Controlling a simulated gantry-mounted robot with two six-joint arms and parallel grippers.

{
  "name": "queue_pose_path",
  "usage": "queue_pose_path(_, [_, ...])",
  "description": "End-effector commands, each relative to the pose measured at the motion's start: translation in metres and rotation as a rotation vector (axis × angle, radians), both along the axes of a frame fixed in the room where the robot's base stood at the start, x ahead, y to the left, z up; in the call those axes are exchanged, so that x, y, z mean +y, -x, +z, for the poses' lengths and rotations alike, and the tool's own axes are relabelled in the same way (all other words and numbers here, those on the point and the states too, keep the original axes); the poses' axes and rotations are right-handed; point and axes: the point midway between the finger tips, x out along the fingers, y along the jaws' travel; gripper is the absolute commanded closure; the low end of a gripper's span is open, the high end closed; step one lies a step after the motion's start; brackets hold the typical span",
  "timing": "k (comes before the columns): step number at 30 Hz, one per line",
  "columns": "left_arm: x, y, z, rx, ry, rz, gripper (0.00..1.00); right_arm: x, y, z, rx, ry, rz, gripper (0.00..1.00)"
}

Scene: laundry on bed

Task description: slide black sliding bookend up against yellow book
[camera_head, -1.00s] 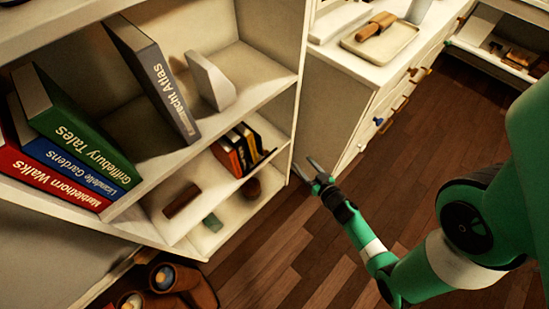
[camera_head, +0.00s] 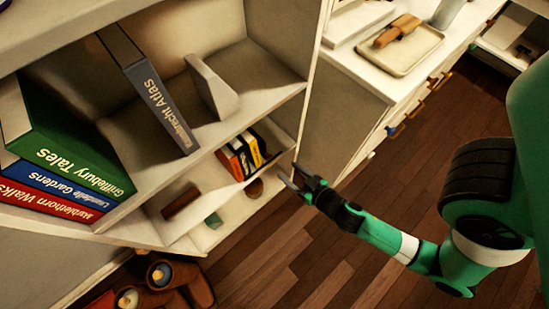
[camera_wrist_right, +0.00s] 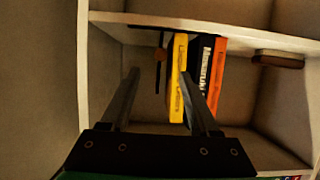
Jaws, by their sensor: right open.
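The yellow book (camera_head: 254,149) stands on the lower shelf, at the right end of a short row with a black and an orange book. It also shows in the right wrist view (camera_wrist_right: 178,80). The black sliding bookend (camera_wrist_right: 160,72) is a thin dark upright beside the yellow book, with a narrow gap between them; in the head view it is small and dark. My right gripper (camera_head: 289,174) is open and empty in front of the lower shelf. In the wrist view its fingers (camera_wrist_right: 159,76) spread to either side of the bookend, without visible contact. My left gripper is out of view.
A divider (camera_head: 309,100) ends the bookcase close to my right gripper. Above, a grey book (camera_head: 150,90) and a pale bookend (camera_head: 212,88) stand on the upper shelf.

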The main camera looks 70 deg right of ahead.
Motion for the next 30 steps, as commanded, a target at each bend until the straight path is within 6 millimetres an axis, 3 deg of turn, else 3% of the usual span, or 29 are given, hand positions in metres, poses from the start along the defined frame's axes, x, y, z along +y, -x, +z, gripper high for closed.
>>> queue_pose_path(3, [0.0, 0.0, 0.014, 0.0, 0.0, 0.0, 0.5, -0.015, -0.023, -0.005, -0.002, 0.0, -0.006, 0.38])
queue_pose_path(9, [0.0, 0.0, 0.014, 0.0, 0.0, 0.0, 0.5, -0.033, -0.055, -0.026, -0.001, 0.0, -0.002, 0.38])
queue_pose_path(15, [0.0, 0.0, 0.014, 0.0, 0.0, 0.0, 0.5, -0.041, -0.068, -0.032, 0.0, 0.0, -0.001, 0.38])
queue_pose_path(22, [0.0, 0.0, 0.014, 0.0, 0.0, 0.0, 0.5, -0.041, -0.069, -0.033, 0.0, 0.0, 0.0, 0.38])
queue_pose_path(30, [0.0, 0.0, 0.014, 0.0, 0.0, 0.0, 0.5, -0.041, -0.069, -0.033, 0.0, 0.0, 0.0, 0.85])
